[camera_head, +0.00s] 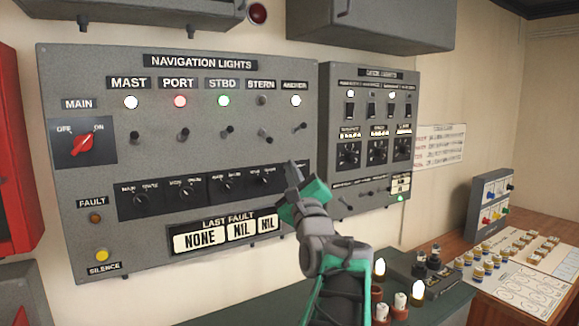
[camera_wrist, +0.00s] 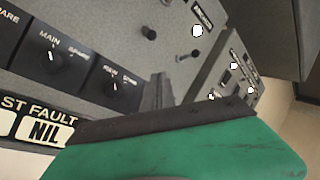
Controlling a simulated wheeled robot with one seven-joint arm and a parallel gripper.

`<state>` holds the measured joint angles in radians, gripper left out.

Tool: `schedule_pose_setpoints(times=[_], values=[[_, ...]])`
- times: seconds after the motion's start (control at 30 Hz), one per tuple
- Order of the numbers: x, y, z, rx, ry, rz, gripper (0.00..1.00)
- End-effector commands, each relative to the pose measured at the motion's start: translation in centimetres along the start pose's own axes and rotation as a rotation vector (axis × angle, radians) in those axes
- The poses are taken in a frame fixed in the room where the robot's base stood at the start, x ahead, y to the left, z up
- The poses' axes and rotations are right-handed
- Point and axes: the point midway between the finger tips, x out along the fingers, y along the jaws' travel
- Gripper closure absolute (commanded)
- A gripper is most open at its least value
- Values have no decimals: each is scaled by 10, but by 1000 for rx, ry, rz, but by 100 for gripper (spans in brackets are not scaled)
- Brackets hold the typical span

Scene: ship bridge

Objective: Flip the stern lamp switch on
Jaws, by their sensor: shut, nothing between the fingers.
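The stern lamp switch (camera_head: 264,135) is a small dark toggle under the STERN label on the grey navigation lights panel (camera_head: 70,225). Its lever points downward, and the stern lamp (camera_head: 262,100) above it is dark. A toggle that looks like the stern switch shows in the wrist view (camera_wrist: 149,32), near the top. My gripper (camera_head: 293,172) is shut and empty, below and to the right of the switch, apart from it. In the wrist view the fingertips (camera_wrist: 157,88) point up towards the panel.
The mast (camera_head: 131,102), port (camera_head: 180,101), starboard (camera_head: 223,100) and anchor (camera_head: 296,101) lamps are lit. The anchor toggle (camera_head: 300,127) stands close right of the stern switch. Selector knobs (camera_head: 265,180) sit below. A second panel (camera_head: 328,130) adjoins at right; a grey cabinet (camera_head: 370,22) hangs above.

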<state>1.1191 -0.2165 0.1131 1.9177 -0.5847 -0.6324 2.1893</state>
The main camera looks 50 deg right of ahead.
Motion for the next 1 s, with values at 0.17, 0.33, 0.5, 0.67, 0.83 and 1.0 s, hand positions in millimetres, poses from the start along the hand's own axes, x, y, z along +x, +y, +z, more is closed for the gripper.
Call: schedule_pose_setpoints(times=[0.17,0.33,0.5,0.67,0.83,1.0], values=[[42,-2,3,2,0,3,100],[72,-2,10,0,-3,1,100],[60,-2,33,-1,-2,-1,100],[56,0,39,0,0,0,100],[56,0,38,-1,0,0,100],[56,-2,38,-2,3,1,100]])
